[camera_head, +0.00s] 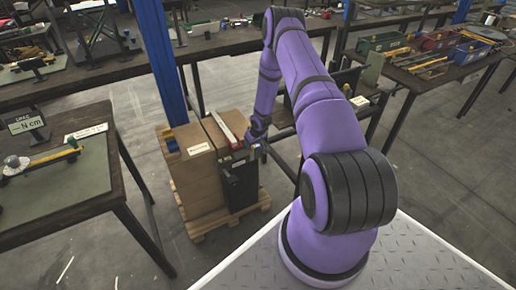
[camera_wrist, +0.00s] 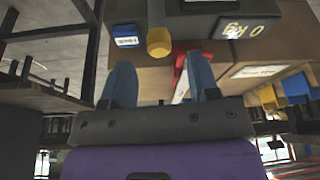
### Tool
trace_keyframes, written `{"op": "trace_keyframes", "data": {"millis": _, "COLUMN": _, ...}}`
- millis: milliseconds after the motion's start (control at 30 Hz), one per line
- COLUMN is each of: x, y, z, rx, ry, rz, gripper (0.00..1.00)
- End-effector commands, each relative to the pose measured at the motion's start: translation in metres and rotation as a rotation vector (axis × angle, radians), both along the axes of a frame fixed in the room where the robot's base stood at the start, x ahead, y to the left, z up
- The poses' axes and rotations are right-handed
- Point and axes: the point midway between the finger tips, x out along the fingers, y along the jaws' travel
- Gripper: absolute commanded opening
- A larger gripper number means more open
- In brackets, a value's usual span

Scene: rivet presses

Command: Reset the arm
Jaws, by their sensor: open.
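My purple arm (camera_head: 285,65) rises from my base, bends at the top and reaches down toward the boxes on a pallet. My gripper (camera_wrist: 160,82) is open, with two blue-grey fingers spread apart and nothing held between them. In the head view its fingers are too small to make out, near the dark box (camera_head: 241,182). A yellow-tipped rod (camera_wrist: 159,42) shows beyond the gap between the fingers in the wrist view. A red part (camera_wrist: 180,60) lies beyond the right finger.
Cardboard boxes (camera_head: 197,168) stand on a wooden pallet (camera_head: 225,222), with a red and white item (camera_head: 221,129) on top. A workbench (camera_head: 100,185) stands left, another (camera_head: 440,80) right with toolboxes. A blue post (camera_head: 160,60) rises behind the boxes. Open floor (camera_head: 420,160) lies right.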

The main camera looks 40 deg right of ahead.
Motion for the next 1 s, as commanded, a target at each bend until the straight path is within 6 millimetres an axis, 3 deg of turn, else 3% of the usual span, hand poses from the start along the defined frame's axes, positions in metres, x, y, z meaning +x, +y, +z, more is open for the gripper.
{"op": "trace_keyframes", "data": {"millis": 767, "x": 0.005, "y": 0.005, "z": 0.011, "rx": -0.001, "ry": 0.001, "rz": 0.002, "gripper": 0.55}}
{"op": "trace_keyframes", "data": {"millis": 867, "x": 0.010, "y": 0.005, "z": 0.025, "rx": -0.010, "ry": 0.000, "rz": 0.004, "gripper": 0.55}}
{"op": "trace_keyframes", "data": {"millis": 1000, "x": 0.023, "y": 0.009, "z": 0.074, "rx": -0.041, "ry": -0.001, "rz": 0.010, "gripper": 0.55}}
